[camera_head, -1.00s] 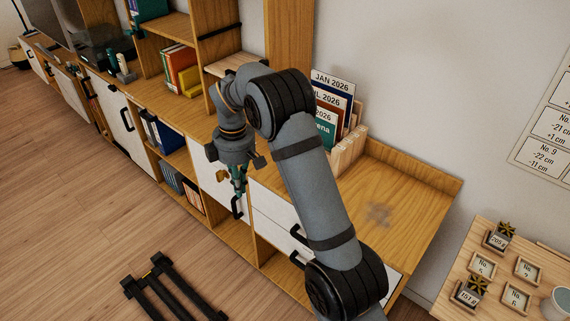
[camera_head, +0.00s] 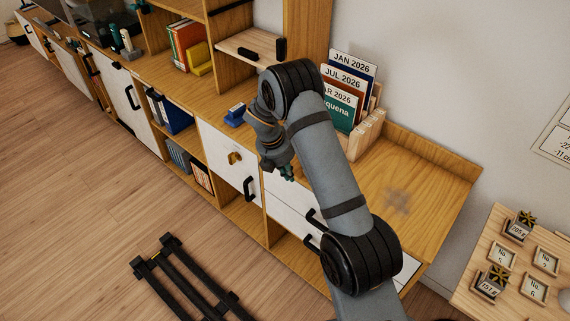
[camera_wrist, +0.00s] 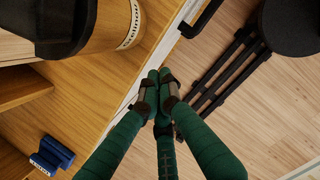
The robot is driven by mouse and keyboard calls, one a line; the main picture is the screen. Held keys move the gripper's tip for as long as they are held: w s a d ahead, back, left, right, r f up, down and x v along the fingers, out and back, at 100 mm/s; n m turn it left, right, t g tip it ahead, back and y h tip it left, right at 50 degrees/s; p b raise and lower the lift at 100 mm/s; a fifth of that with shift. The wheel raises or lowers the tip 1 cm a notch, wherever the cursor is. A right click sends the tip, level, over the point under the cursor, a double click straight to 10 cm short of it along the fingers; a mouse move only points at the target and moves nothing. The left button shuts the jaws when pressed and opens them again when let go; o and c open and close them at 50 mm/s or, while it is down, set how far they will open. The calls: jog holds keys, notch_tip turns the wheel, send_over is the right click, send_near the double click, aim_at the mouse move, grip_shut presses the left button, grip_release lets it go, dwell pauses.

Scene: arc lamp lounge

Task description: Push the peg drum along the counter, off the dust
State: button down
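A round wooden body with a curved, ticked pale band (camera_wrist: 132,25) stands at the top of the wrist view, cut off by the picture edge. It looks like the peg drum; a dark cylindrical part (camera_wrist: 62,25) overlaps it. In the head view my arm hides that area, and no drum shows. A grey dust smudge (camera_head: 397,201) lies on the bare right end of the counter (camera_head: 425,190). My gripper (camera_head: 287,172) is over the counter's front edge. In the wrist view its green fingers (camera_wrist: 159,80) are together and look empty, apart from the round body.
A small blue object (camera_head: 235,115) lies on the counter left of my arm and shows in the wrist view (camera_wrist: 52,155). A rack of dated folders (camera_head: 345,95) stands against the wall. Drawer handles (camera_head: 250,188) stick out below. A side table (camera_head: 520,270) is at right.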

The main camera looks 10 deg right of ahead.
jog(key=shift+w+d+p, duration=0.25)
jog(key=shift+w+d, duration=0.05)
jog(key=shift+d, duration=0.3)
jog(key=shift+w+d+p, duration=0.3)
jog(key=shift+d, duration=0.35)
jog(key=shift+w+d+p, duration=0.25)
jog(key=shift+w+d, duration=0.05)
jog(key=shift+d, duration=0.3)
jog(key=shift+d, duration=0.1)
jog(key=shift+w+d+r+p, duration=0.1)
jog(key=shift+w+d+p, duration=0.1)
jog(key=shift+d, duration=0.2)
jog(key=shift+w+d+p, duration=0.15)
jog(key=shift+d+p, duration=0.05)
jog(key=shift+d, duration=0.2)
jog(key=shift+w+d, duration=0.1)
jog(key=shift+d, duration=0.1)
jog(key=shift+a, duration=0.1)
